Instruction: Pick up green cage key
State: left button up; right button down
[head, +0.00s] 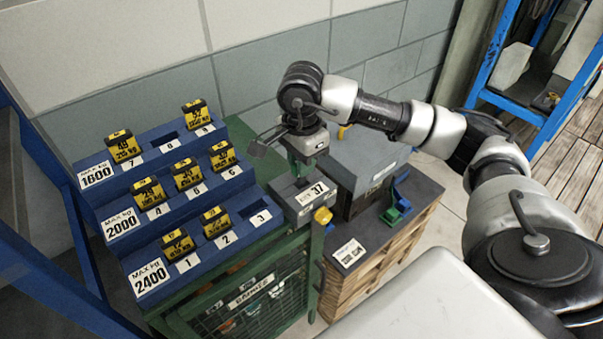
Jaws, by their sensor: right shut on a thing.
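My left gripper is not in view.
A blue stepped rack (160,200) with several yellow tagged blocks stands left. A grey case (372,160) and green and blue brackets (398,200) sit on a dark-topped wooden stand (375,245) to the right. A tiled wall is behind.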

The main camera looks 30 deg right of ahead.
jog(key=s+d+r+b, duration=0.3)
jog(key=s+d+r, duration=0.3)
jog(key=s, duration=0.4)
jog(key=shift+r, duration=0.85)
jog(key=shift+f, duration=0.1)
